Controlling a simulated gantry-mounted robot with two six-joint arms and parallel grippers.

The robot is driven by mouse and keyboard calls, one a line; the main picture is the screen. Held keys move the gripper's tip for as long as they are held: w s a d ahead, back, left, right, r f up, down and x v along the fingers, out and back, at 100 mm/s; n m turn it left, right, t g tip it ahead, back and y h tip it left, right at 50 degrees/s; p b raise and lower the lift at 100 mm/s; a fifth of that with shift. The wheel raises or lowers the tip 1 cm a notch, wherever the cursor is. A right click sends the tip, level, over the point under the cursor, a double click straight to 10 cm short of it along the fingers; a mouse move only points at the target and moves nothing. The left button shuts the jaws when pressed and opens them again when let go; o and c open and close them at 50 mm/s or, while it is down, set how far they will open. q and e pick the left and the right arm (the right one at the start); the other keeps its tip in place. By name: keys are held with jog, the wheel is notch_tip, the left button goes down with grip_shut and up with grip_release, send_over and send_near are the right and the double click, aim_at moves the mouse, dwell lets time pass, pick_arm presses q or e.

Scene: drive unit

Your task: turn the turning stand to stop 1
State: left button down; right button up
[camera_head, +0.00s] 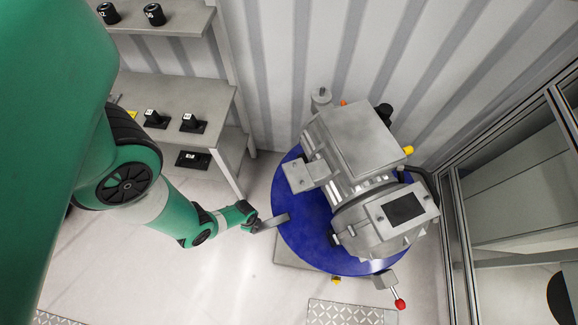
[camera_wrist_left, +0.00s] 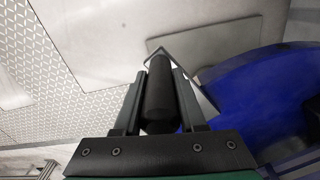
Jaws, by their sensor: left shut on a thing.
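The turning stand (camera_head: 300,225) is a round blue disc that carries a grey drive unit (camera_head: 360,150). The disc's blue edge also shows at the right of the left wrist view (camera_wrist_left: 255,90). A grey bracket (camera_head: 275,221) sticks out from the disc's left side. My left gripper (camera_head: 252,221) is at the outer end of this bracket. In the left wrist view, its two fingers (camera_wrist_left: 158,95) are shut on a black cylindrical handle (camera_wrist_left: 160,90). My right gripper is in neither view.
A lever with a red knob (camera_head: 400,304) sticks out at the disc's lower right. Shelves (camera_head: 185,92) with black parts stand at the left. A corrugated wall (camera_head: 270,50) is behind, and a framed panel (camera_head: 462,240) is close on the right. Floor at lower left is clear.

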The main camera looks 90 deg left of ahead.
pick_arm(q)
jog(key=shift+a, duration=0.1)
jog(key=c, duration=0.9)
grip_release()
jog(key=o, duration=0.4)
jog(key=shift+s+a, duration=0.1)
jog(key=shift+a, duration=0.25)
jog(key=shift+d, duration=0.15)
notch_tip(320, 180, up, 11)
jog(key=p, duration=0.7)
jog(key=shift+p, duration=0.3)
jog(key=shift+r, duration=0.35)
